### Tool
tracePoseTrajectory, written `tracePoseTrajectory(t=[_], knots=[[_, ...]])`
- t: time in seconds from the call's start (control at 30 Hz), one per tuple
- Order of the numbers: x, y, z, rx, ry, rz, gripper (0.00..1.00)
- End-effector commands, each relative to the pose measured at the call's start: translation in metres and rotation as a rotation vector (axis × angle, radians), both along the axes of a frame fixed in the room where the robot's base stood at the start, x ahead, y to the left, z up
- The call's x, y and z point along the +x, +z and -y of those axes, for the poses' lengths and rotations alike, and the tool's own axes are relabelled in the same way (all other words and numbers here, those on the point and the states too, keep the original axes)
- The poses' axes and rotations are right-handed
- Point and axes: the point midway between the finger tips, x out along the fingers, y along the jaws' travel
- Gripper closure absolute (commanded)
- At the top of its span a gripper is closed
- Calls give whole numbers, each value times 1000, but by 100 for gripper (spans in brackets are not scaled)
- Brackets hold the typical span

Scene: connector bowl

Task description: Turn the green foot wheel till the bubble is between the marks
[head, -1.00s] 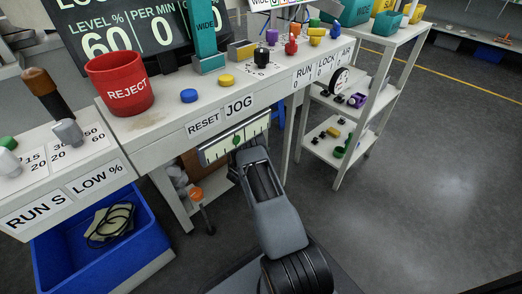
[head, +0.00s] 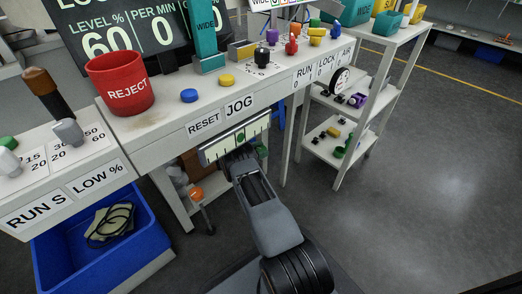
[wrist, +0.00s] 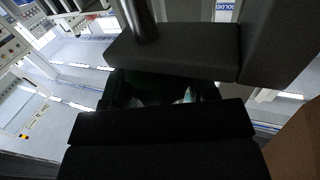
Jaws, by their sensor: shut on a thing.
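A pale level strip (head: 222,148) hangs under the front edge of the bench, below the JOG label, in the head view. Its green bubble (head: 241,137) sits a little right of the strip's middle. Dark marks show on the strip, but they are too small to place the bubble against them surely. My gripper (head: 238,157) is just below the strip. In the wrist view, the jaws (wrist: 163,90) are shut on a dark green thing, the green foot wheel (wrist: 122,86).
An orange wheel (head: 196,193) stands on a leg under the bench. A blue bin (head: 100,245) is at lower left. A red REJECT cup (head: 120,85) and several buttons sit on the bench top. A shelf rack (head: 345,125) stands right. Open floor lies at right.

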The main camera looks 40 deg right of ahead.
Motion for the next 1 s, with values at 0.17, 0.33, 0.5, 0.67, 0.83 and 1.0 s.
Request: tracePoseTrajectory(t=[0.17,0.33,0.5,0.67,0.83,1.0], knots=[[0,0,0,-1,-11,-1,70],[0,0,1,-2,-11,-1,70],[0,0,1,-2,-11,-1,43],[0,0,1,-1,-11,0,27],[0,0,0,-1,-10,0,21],[1,1,-2,-1,-9,0,21]])
